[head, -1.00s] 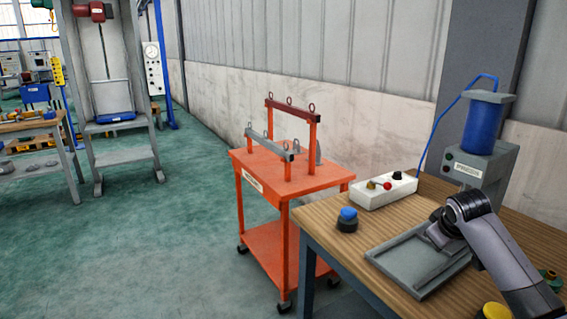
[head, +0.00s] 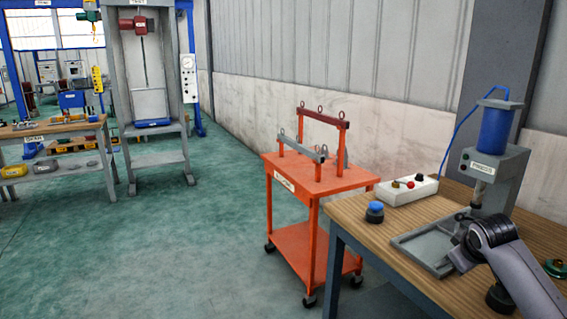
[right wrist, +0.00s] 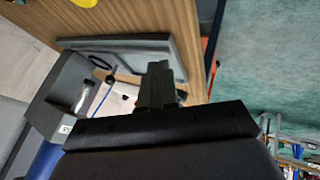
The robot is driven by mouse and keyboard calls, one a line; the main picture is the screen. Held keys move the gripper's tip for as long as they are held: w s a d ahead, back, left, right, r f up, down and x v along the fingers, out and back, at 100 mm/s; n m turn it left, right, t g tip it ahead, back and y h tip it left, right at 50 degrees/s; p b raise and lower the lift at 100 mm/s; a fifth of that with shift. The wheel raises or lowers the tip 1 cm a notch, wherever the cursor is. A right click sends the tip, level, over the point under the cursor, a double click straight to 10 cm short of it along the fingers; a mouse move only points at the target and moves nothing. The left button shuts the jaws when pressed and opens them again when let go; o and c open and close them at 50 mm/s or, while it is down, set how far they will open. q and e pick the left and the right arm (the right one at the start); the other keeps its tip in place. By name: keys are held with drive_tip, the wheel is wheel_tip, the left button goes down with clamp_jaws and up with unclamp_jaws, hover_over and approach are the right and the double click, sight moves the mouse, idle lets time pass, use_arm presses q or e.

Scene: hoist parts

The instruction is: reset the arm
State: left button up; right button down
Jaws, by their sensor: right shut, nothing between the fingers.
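My right arm (head: 515,265) reaches in from the lower right in the head view, over the wooden workbench and the grey tray (head: 408,240). Its gripper is mostly hidden behind the wrist there. In the right wrist view the right gripper's fingers (right wrist: 159,84) are together and empty, pointing toward the tray (right wrist: 118,45) and bench. I cannot tell the exact gap between fingers and tray. My left gripper is not in view.
A press with a blue cylinder (head: 494,128) stands behind the tray. A white control box (head: 408,190) and a blue-topped button (head: 375,210) sit on the workbench (head: 350,215). An orange cart (head: 320,175) stands left of it. Green floor is open further left.

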drive_tip(key=s+a+f+n+t+y, duration=0.1)
drive_tip(key=s+a+f+y, duration=0.1)
drive_tip(key=s+a+f, duration=0.65)
drive_tip(key=s+a+f+t+y, duration=0.1)
drive_tip(key=s+a+f, duration=0.2)
drive_tip(key=a+f, duration=0.55)
drive_tip(key=s+a+f+m+t+y, duration=0.1)
drive_tip(key=s+a+f, duration=0.1)
drive_tip(key=s, duration=0.7)
drive_tip(key=s+a+f+m+y, duration=0.1)
drive_tip(key=s+a+f, duration=0.2)
drive_tip(key=s, duration=0.6)
drive_tip(key=shift+a+f+t+y, duration=0.15)
drive_tip(key=shift+a+t+y, duration=0.25)
drive_tip(key=shift+a, duration=0.7)
drive_tip(key=shift+s, duration=0.1)
